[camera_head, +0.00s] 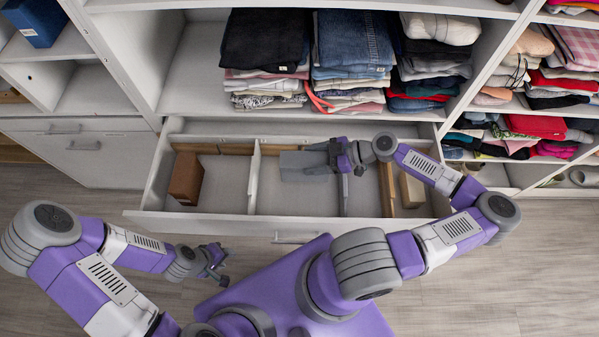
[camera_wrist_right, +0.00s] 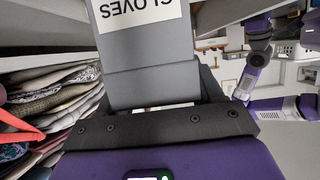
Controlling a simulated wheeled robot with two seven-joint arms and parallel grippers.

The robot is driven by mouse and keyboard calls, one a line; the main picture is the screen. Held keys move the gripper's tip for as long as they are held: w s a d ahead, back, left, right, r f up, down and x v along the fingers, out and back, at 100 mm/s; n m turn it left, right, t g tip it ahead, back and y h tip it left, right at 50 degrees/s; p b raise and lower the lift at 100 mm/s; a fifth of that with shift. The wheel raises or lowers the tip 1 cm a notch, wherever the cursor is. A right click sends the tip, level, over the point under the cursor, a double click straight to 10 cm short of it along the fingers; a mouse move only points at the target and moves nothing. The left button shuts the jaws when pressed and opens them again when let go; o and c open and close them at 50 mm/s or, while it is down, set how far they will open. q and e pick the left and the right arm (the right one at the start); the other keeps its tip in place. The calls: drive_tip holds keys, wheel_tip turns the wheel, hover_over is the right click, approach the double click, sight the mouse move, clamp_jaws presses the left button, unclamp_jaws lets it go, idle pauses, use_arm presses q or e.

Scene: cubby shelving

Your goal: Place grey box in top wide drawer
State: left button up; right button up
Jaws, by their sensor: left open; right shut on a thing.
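The grey box (camera_head: 296,164) is held by my right gripper (camera_head: 322,160) over the middle of the open wide drawer (camera_head: 220,224). In the right wrist view the box (camera_wrist_right: 150,60) lies between the fingers, with a white label reading GLOVES. My right gripper is shut on it. From the head view I cannot tell whether the box touches the drawer floor. My left gripper (camera_head: 219,265) is open and empty, in front of the drawer at the lower left.
A brown box (camera_head: 186,178) stands in the drawer's left part and a beige box (camera_head: 411,190) at its right. Dividers (camera_head: 254,178) split the drawer. Folded clothes (camera_head: 352,45) fill the shelf above. A blue box (camera_head: 35,20) sits upper left.

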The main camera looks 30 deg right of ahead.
drive_tip(key=shift+s+d+f, duration=0.15)
drive_tip(key=shift+d+f, duration=0.1)
wheel_tip(320, 180, down, 10)
drive_tip(key=b, duration=0.3)
drive_tip(key=shift+r+b, duration=0.2)
drive_tip(key=shift+b, duration=0.1)
drive_tip(key=shift+f+b, duration=0.6)
drive_tip(key=o, duration=1.2)
drive_tip(key=shift+r, duration=0.1)
